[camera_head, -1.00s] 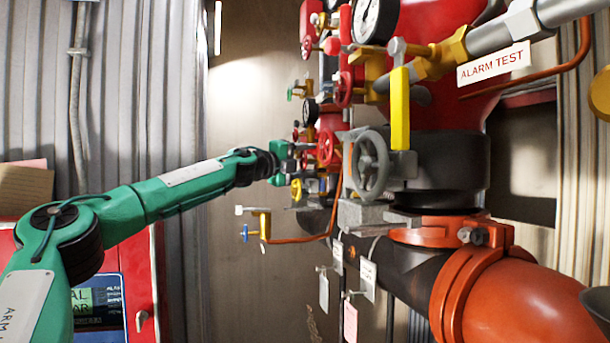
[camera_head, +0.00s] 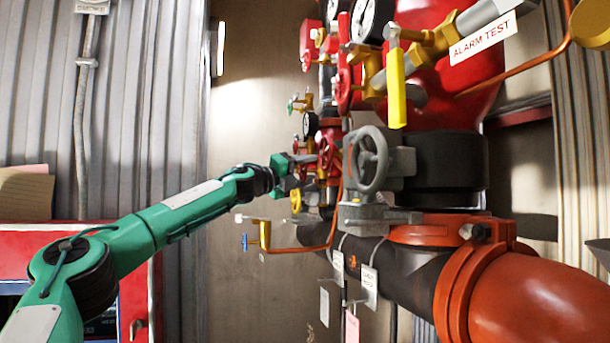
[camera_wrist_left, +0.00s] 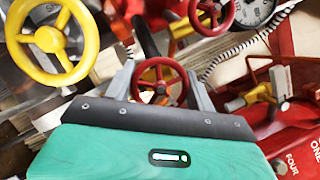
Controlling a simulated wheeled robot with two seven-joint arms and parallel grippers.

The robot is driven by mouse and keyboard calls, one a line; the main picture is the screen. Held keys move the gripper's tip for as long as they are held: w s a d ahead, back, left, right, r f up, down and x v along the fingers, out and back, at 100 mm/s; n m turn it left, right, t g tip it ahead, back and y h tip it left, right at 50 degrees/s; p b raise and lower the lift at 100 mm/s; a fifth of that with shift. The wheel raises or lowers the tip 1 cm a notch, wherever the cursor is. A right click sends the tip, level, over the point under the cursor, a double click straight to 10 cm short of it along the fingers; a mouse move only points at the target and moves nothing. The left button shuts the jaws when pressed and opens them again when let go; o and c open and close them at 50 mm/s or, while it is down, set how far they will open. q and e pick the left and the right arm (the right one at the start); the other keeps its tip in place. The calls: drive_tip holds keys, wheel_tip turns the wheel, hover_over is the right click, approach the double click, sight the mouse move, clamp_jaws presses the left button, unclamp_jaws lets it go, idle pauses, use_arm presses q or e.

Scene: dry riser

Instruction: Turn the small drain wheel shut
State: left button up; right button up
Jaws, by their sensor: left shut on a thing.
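A small red spoked handwheel (camera_wrist_left: 160,88) sits between the two fingers of my left gripper in the left wrist view. The fingers flank its rim on either side, and the gripper is shut on it. In the head view my left gripper (camera_head: 308,160) reaches into the crowded valve trim at the centre, with its fingers pointing right. A red handwheel (camera_head: 327,156) shows just past the fingertips there; I cannot tell whether it is the same wheel. No label on the held wheel is readable. My right gripper is in neither view.
A large grey handwheel (camera_head: 371,160) stands close to the right of my gripper. A yellow wheel (camera_wrist_left: 47,38) is near at upper left in the wrist view. A yellow lever (camera_head: 397,90), a blue-handled tap (camera_head: 245,242) and thin copper pipes crowd around. Free space lies left of the trim.

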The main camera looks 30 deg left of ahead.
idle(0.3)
use_arm(q)
drive_tip(key=o, duration=0.7)
